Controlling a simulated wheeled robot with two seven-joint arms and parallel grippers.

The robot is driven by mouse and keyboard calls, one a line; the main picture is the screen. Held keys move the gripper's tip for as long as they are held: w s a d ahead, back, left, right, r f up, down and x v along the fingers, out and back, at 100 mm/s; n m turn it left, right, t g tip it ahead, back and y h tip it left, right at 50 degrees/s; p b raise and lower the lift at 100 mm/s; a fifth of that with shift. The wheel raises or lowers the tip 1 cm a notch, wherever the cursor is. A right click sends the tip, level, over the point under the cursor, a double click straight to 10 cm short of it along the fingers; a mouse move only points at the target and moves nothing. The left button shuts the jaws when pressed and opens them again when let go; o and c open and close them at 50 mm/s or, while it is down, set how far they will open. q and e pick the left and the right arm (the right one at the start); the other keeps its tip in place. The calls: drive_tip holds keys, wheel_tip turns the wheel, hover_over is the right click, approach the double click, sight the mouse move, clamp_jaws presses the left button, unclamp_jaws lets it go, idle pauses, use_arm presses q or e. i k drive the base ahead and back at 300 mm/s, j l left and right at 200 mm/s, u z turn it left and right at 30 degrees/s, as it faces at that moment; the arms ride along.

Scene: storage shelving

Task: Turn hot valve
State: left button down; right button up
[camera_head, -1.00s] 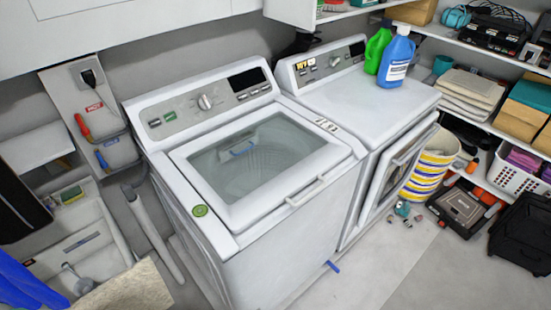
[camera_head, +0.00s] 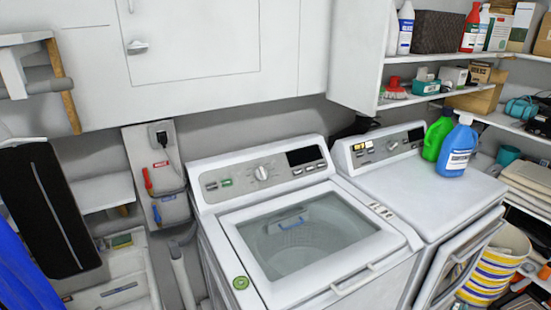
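The hot valve has a red handle (camera_head: 148,181) on the wall panel (camera_head: 140,145) left of the washer. The handle stands nearly upright, leaning slightly. A small red label (camera_head: 161,164) sits beside it; its lettering is too small to read now, but reads HOT in the earlier view. A blue handle (camera_head: 156,214) is lower on the same panel. A black plug or cord fitting (camera_head: 161,138) is above the label. Neither of my grippers shows in the head view.
The white washer (camera_head: 215,222) stands right of the panel, with the dryer (camera_head: 385,185) beyond it. A sink (camera_head: 125,268) is below left of the panel. A tall black board (camera_head: 52,210) and blue material (camera_head: 22,275) are at far left. Cabinets (camera_head: 190,45) hang above.

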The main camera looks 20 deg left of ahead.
sight(148, 185)
drive_tip(key=u, duration=1.6)
drive_tip(key=i+j+u, duration=0.3)
drive_tip(key=i+j, duration=0.15)
drive_tip(key=i+j+u, duration=0.25)
drive_tip(key=i, duration=0.25)
drive_tip(key=j, duration=0.1)
